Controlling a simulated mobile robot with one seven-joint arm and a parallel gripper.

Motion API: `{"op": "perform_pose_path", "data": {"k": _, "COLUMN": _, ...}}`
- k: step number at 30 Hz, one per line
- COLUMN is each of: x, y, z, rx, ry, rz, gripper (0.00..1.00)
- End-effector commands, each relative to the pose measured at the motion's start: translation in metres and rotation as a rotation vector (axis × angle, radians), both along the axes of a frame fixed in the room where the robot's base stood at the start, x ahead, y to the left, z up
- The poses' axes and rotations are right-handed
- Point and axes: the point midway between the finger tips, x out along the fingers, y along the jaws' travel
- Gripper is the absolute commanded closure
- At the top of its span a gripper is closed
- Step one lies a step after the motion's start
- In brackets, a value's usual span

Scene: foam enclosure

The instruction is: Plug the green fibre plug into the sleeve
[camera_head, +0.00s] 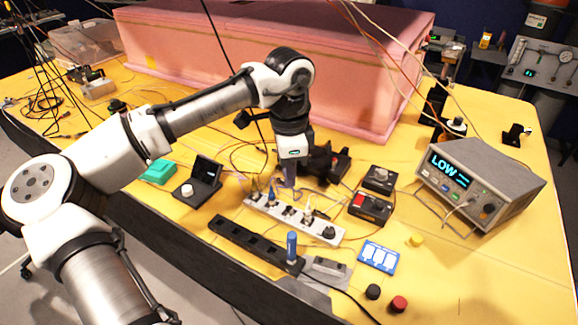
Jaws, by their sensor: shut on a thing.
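My gripper (290,180) points down over the middle of the workbench, just behind a white socket strip (328,233). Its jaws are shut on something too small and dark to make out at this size. I cannot pick out the green fibre plug by its colour, neither at the jaws nor on the bench. I cannot tell the sleeve apart either. Dark fixtures (326,164) stand close to the right of the jaws, among loose thin cables. I cannot tell whether the jaws touch anything below them.
A pink foam enclosure (270,65) fills the back. A black strip (240,240) with an upright blue handle (291,247) lies in front. Black button boxes (371,208) and a meter reading LOW (482,185) stand right. A green box (158,172) lies left.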

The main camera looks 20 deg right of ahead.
Motion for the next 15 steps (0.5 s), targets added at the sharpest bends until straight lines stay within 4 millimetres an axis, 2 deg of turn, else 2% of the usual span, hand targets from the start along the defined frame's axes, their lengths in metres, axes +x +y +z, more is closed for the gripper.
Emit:
{"op": "perform_pose_path", "data": {"k": 6, "x": 0.0, "y": 0.0, "z": -0.023, "rx": -0.001, "ry": 0.001, "rz": -0.001, "gripper": 1.0}}
{"op": "perform_pose_path", "data": {"k": 15, "x": 0.0, "y": 0.0, "z": -0.045, "rx": 0.0, "ry": 0.0, "rz": -0.001, "gripper": 1.0}}
